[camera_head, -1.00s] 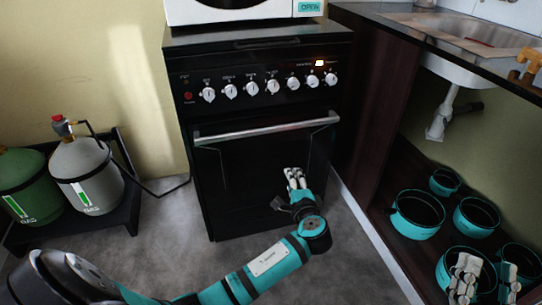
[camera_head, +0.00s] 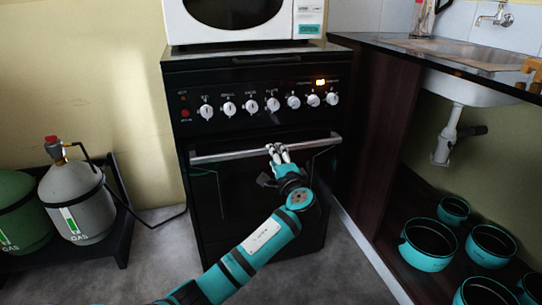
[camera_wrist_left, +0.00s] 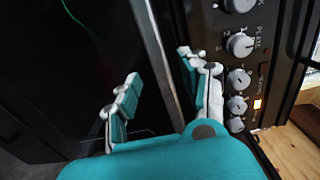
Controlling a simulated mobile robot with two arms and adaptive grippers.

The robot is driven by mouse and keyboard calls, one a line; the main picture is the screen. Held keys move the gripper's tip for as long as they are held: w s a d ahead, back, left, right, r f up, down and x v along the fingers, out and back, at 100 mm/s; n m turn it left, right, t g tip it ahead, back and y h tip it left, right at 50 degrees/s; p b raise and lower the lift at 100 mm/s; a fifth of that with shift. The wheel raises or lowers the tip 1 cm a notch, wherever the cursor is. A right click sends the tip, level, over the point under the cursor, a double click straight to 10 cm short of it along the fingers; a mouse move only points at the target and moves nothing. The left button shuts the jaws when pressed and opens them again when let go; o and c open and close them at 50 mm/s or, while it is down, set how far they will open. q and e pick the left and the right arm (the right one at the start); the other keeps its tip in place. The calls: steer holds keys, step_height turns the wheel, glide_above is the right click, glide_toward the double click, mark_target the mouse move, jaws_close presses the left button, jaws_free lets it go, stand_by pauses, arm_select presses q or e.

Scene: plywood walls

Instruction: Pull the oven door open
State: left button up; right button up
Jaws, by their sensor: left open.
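The black oven (camera_head: 225,215) stands against the wall with its door shut. A silver bar handle (camera_head: 222,154) runs across the top of the door. My left gripper (camera_head: 278,151) is at the handle, right of its middle. In the left wrist view, the handle (camera_wrist_left: 152,40) passes between the two spread fingers of my left gripper (camera_wrist_left: 158,78). Gaps show on both sides of the bar, so the fingers are not closed on it. My right gripper is out of view.
A white microwave (camera_head: 177,22) sits on the oven. Gas bottles (camera_head: 78,200) stand in a rack at left. A dark cabinet side (camera_head: 375,120) stands close at right, with teal pots (camera_head: 428,245) under the sink counter. Grey floor is clear before the oven.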

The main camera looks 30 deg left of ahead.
arm_select(q)
steer(key=b+x, duration=0.1)
steer(key=x, duration=0.4)
jaws_close()
steer(key=shift+d+f, duration=0.1)
stand_by(0.4)
